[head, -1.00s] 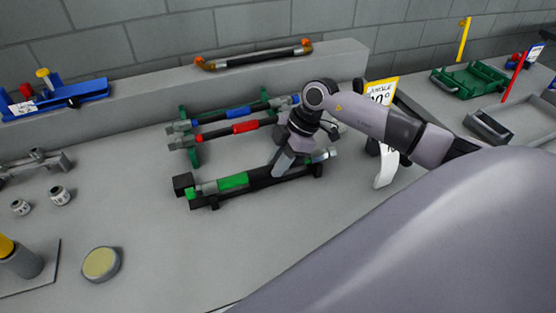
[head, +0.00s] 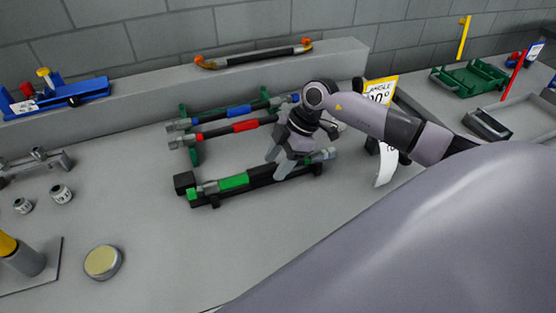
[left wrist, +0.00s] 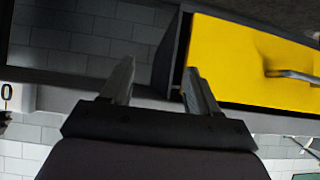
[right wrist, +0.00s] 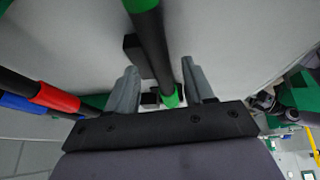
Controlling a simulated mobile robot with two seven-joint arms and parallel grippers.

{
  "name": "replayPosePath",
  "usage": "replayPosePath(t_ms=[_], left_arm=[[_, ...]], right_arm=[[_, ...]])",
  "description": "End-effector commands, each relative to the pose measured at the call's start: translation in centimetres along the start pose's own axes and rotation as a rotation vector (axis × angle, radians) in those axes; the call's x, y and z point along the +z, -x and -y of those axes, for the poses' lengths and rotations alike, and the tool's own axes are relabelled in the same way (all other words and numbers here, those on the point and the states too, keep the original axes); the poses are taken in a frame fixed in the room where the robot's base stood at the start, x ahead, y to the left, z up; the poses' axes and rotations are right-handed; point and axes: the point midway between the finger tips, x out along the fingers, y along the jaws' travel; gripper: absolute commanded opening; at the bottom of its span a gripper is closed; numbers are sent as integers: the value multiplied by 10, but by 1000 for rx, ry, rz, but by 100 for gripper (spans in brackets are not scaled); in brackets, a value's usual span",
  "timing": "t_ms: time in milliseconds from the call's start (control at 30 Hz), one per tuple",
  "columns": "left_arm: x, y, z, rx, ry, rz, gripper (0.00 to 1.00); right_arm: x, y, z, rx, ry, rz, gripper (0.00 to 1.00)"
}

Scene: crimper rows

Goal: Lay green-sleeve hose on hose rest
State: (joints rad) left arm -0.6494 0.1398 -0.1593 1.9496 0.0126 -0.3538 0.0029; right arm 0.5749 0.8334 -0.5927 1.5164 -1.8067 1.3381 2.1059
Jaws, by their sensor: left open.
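The green-sleeve hose (head: 233,181) is a black tube with a green sleeve and grey end fittings. In the head view it lies along the low black hose rest (head: 184,182) on the bench. My right gripper (head: 278,167) is over its right half, fingers spread. In the right wrist view the black hose (right wrist: 152,40) runs between the open fingers of the right gripper (right wrist: 158,68), with gaps at both sides. My left gripper (left wrist: 158,66) shows only in its wrist view, open and empty, facing a yellow drawer front (left wrist: 245,62).
A green rack (head: 193,153) behind holds a blue-sleeve hose (head: 238,111) and a red-sleeve hose (head: 245,125). A round tin (head: 102,262) and small jars are at left. The bench front is clear.

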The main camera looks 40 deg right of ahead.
Motion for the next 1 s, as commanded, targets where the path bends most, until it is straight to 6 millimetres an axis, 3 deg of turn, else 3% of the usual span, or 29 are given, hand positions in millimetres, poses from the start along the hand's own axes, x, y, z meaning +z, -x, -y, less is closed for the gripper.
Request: replayPosePath(t_ms=[267,700,1000], left_arm=[[1,0,0,0,0,0,61],[5,-3,0,0,0,1,61],[5,-3,0,0,0,1,61]], right_arm=[[2,1,1,-3,-1,4,52],[1,64,0,1,-1,3,52],[0,72,0,-1,0,1,52]])
